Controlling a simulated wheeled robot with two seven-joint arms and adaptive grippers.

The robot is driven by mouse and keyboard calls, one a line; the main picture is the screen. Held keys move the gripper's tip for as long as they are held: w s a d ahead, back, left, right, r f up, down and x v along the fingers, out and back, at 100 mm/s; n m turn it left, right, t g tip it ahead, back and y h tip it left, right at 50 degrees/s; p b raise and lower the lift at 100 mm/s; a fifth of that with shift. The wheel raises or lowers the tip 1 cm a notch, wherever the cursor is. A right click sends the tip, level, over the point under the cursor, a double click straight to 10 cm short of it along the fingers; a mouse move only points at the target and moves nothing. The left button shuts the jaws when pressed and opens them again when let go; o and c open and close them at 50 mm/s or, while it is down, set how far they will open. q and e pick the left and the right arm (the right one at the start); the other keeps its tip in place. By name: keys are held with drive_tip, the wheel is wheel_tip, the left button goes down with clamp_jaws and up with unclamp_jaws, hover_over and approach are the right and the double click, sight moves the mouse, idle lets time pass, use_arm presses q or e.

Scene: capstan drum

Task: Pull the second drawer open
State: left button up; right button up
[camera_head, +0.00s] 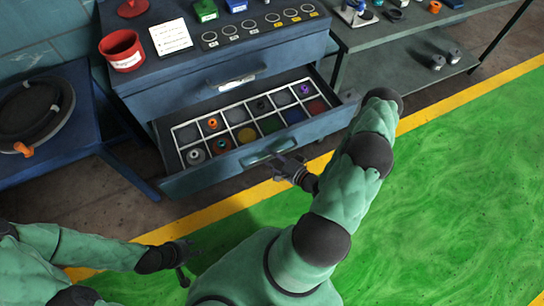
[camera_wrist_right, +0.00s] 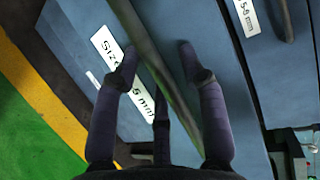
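The second drawer (camera_head: 215,178) of the blue cabinet stands pulled out, showing a divided insert inside. Its bar handle (camera_head: 266,152) is on the front panel. My right gripper (camera_head: 290,168) is at the right part of this handle. In the right wrist view the handle bar (camera_wrist_right: 150,50) runs diagonally between the fingers of the right gripper (camera_wrist_right: 158,65). The fingers are spread, with a visible gap beside the bar; contact cannot be told. My left gripper (camera_head: 184,262) is low at the left, away from the cabinet, fingers apart and empty.
The top drawer (camera_head: 190,95) above is shut. A red cup (camera_head: 122,50) and a white card (camera_head: 171,37) stand on the cabinet top. The green floor (camera_head: 460,180) is clear.

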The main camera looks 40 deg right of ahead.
drive_tip(key=shift+s, duration=0.1)
drive_tip(key=v, duration=1.2)
idle(0.7)
